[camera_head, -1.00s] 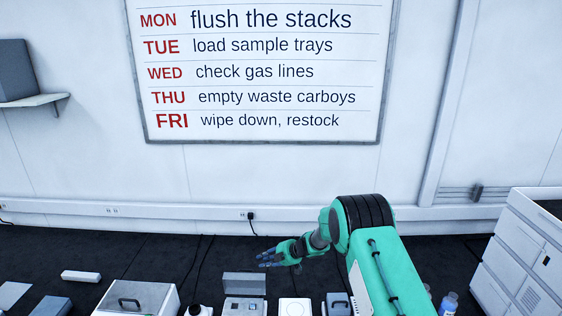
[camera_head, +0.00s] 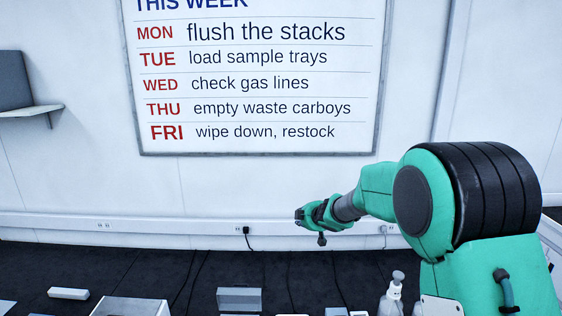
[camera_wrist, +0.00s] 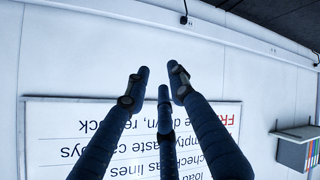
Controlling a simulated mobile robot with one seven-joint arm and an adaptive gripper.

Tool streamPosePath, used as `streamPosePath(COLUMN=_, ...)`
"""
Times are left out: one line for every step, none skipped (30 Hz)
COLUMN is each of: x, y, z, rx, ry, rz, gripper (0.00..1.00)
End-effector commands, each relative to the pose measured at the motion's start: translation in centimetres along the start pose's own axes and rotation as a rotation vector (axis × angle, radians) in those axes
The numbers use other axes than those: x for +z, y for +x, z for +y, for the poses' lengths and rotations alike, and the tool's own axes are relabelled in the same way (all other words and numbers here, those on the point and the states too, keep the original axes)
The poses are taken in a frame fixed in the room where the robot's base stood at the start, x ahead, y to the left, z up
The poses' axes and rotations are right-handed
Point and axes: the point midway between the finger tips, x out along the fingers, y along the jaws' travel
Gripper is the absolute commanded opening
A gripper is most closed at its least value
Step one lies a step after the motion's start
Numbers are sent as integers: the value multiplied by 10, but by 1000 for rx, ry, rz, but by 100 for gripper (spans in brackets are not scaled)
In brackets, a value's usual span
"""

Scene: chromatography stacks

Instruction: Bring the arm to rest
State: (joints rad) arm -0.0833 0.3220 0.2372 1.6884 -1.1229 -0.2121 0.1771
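My gripper (camera_head: 300,216) is at the end of my arm, raised in front of the white wall, above the dark bench top and to the right of the middle of the head view. In the wrist view, its three dark fingers (camera_wrist: 160,76) reach up into the picture with their tips apart. Nothing is between them, so it is open and empty. The wrist camera faces the wall and shows the whiteboard (camera_wrist: 60,130) upside down behind the fingers.
The whiteboard (camera_head: 262,154) hangs on the wall. A shelf (camera_head: 30,111) is at the left. Along the bench's near edge are a white box (camera_head: 130,306), a grey open-lidded case (camera_head: 240,298) and a pump bottle (camera_head: 391,298) beside my arm. The bench behind them (camera_head: 100,265) is mostly clear.

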Motion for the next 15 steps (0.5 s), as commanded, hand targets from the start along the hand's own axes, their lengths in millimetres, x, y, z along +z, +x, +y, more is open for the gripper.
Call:
streamPosePath(x=2, y=-17, z=9, rx=25, ry=21, rz=-17, gripper=23)
streamPosePath(x=4, y=-26, z=13, rx=38, ry=36, rz=-31, gripper=23)
streamPosePath(x=6, y=-39, z=18, rx=54, ry=54, rz=-46, gripper=23)
streamPosePath(x=9, y=-48, z=21, rx=65, ry=70, rz=-59, gripper=23)
streamPosePath(x=11, y=-58, z=24, rx=77, ry=84, rz=-72, gripper=23)
streamPosePath(x=14, y=-71, z=28, rx=91, ry=103, rz=-88, gripper=23)
streamPosePath(x=17, y=-81, z=31, rx=101, ry=118, rz=-101, gripper=23)
streamPosePath(x=19, y=-91, z=33, rx=112, ry=132, rz=-112, gripper=23)
streamPosePath(x=23, y=-104, z=35, rx=124, ry=152, rz=-128, gripper=23)
streamPosePath(x=25, y=-114, z=37, rx=134, ry=168, rz=-140, gripper=23)
streamPosePath(x=29, y=-124, z=38, rx=142, ry=183, rz=-152, gripper=23)
streamPosePath(x=33, y=-137, z=39, rx=154, ry=205, rz=-168, gripper=23)
streamPosePath(x=36, y=-147, z=39, rx=161, ry=220, rz=-180, gripper=23)
streamPosePath(x=39, y=-157, z=38, rx=168, ry=237, rz=-192, gripper=23)
streamPosePath(x=43, y=-171, z=38, rx=178, ry=259, rz=-207, gripper=23)
